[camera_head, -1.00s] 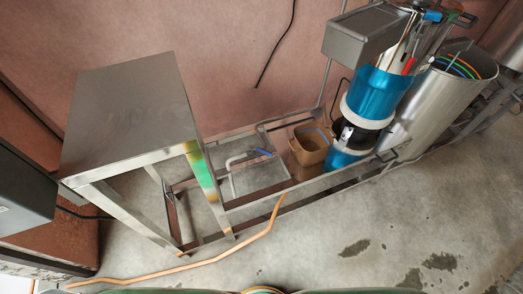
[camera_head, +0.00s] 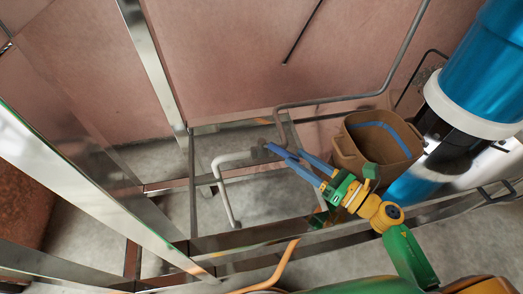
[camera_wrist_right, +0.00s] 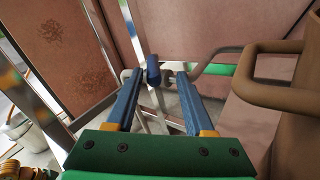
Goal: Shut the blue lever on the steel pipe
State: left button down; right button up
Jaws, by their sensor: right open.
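The steel pipe (camera_head: 222,174) is a pale bent tube low inside the metal frame in the head view. The blue lever (camera_head: 274,149) is at its upper right end, partly lost against my blue fingers. My right gripper (camera_head: 295,157) reaches in from the lower right, open, with its fingertips close to the lever. In the right wrist view, the lever (camera_wrist_right: 153,69) shows as a short blue end between the two fingertips of my right gripper (camera_wrist_right: 161,77), nearer the left finger. I cannot tell whether a finger touches it. My left gripper is out of view.
A brown bin (camera_head: 375,140) stands just right of my gripper, with a blue and white cylinder (camera_head: 490,65) beyond it. Frame rails (camera_head: 270,240) run below the gripper. A grey pipe (camera_head: 340,98) runs along the wall behind. A steel leg (camera_head: 150,65) stands to the left.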

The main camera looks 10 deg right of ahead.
aim_at(291, 155)
jog(key=shift+w+a+r+n+g+y, duration=0.2)
jog(key=shift+w+a+n, duration=0.25)
jog(key=shift+a+n, duration=0.2)
jog(key=shift+w+a+r+n+g+y, duration=0.1)
jog(key=shift+w+a+n+g+y, duration=0.1)
jog(key=shift+w+a+n, duration=0.35)
jog(key=x, duration=0.4)
jog(key=shift+w+a+f+p, duration=0.1)
jog(key=shift+a+f+p, duration=0.1)
jog(key=shift+a+p, duration=0.15)
grip_shut()
